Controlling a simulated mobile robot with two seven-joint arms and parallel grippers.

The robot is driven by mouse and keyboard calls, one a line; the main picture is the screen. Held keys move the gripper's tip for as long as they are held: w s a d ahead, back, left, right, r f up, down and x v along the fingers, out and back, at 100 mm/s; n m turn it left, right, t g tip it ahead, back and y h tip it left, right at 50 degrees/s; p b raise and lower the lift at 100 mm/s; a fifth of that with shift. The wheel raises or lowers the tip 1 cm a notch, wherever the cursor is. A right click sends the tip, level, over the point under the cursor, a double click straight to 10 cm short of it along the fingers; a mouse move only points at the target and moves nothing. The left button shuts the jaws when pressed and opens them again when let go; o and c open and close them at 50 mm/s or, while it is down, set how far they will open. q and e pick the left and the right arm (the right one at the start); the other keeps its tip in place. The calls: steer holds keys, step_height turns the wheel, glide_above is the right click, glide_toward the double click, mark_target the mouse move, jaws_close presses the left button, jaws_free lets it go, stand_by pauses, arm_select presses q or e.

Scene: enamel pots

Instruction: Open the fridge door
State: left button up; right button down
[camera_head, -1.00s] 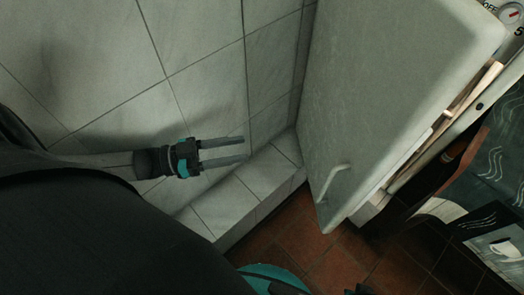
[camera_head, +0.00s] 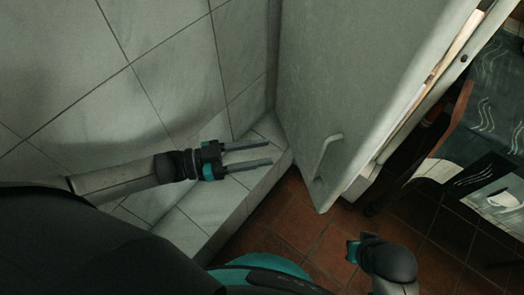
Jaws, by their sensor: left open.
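The fridge door (camera_head: 350,90) is a pale, worn panel that fills the upper middle of the head view. Its light handle (camera_head: 325,155) sits near the lower edge of the panel. A pale strip and a dark gap run along the door's right side; I cannot tell how far the door stands from the fridge body. My left gripper (camera_head: 270,153) is open and empty, its two fingers pointing right towards the handle. In the picture it is left of the handle and apart from it.
A tiled wall (camera_head: 165,85) and a tiled ledge (camera_head: 205,215) lie behind and below my left arm. Red floor tiles (camera_head: 290,215) show below the door. A dark patterned cloth (camera_head: 490,150) is at the right. Part of my right arm shows at the bottom.

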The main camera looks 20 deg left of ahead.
arm_select(q)
steer(key=shift+w+d, duration=0.3)
steer(key=shift+d, duration=0.2)
jaws_close()
stand_by(1.1)
jaws_free()
